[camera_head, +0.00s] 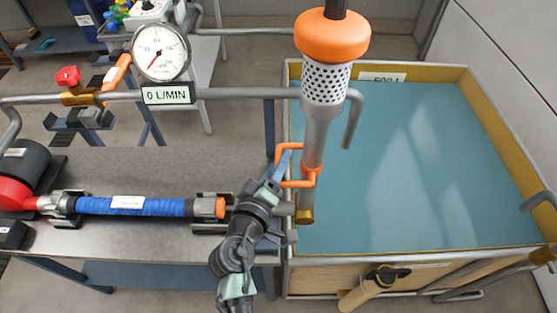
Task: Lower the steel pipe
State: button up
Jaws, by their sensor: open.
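The steel pipe (314,140) stands roughly upright at the near left part of the water tank (291,268). It has a perforated metal section (326,82) and an orange collar (332,36) at its upper end in the picture, and a brass-coloured end (305,216) at the bottom. An orange bracket-shaped handle (290,147) sticks out from its left side. My gripper (283,166) is open at this handle, with a finger within its outline. I cannot tell whether it touches it. The pipe's left side is partly hidden by the handle and gripper.
A grey bench (130,235) at left carries a blue-wrapped hose (135,206). Open blue water (420,150) lies right of the pipe.

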jog(key=shift+w+d, duration=0.15)
jog(key=shift+w, duration=0.2)
grip_shut()
dwell(1.3)
